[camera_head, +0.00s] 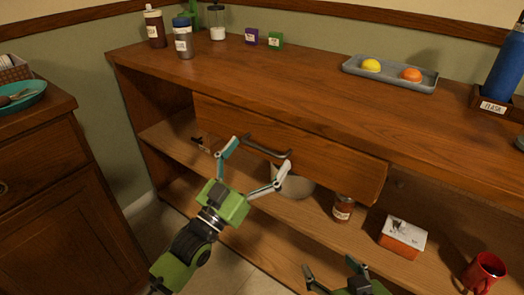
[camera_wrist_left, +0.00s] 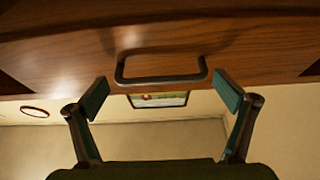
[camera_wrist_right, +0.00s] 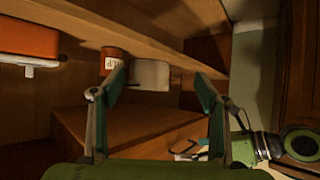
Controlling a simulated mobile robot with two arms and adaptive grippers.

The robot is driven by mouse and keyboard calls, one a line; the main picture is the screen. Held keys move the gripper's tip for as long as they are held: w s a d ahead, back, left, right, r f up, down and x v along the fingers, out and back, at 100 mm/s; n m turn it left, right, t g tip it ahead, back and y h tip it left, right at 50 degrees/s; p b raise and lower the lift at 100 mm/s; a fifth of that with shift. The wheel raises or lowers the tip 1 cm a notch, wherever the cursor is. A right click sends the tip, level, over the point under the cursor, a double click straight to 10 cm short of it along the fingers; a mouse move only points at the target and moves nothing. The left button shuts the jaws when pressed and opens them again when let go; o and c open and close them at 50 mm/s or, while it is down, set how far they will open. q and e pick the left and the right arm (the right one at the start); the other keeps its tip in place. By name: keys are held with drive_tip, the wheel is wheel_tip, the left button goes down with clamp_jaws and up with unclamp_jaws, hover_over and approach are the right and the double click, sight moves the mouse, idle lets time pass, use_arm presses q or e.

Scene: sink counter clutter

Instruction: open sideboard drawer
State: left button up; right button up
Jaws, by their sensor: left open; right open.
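The sideboard drawer (camera_head: 335,165) has a brown wooden front under the sideboard top. Its front seems to stand slightly out from the frame at the right end; I cannot tell how far. Its dark bar handle (camera_head: 267,148) also shows in the left wrist view (camera_wrist_left: 160,79). My left gripper (camera_head: 258,158) is open in front of the handle. In the left wrist view the handle lies between and just beyond the spread fingers, with a gap on each side; contact is not visible. My right gripper (camera_head: 330,268) is open and empty, low in front of the lower shelf.
The lower shelves hold a labelled jar (camera_head: 343,207), an orange-and-white box (camera_head: 402,237) and a red mug (camera_head: 484,272). On top stand bottles, a grey tray (camera_head: 415,84) with fruit, and a blue flask (camera_head: 506,68). A wooden cabinet (camera_head: 50,165) stands at the left.

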use_arm(q)
drive_tip(key=shift+x, duration=0.8)
use_arm(e)
drive_tip(key=shift+w+a+r+t, duration=0.2)
drive_tip(key=shift+w+r+t, duration=0.1)
drive_tip(key=shift+w+r, duration=0.15)
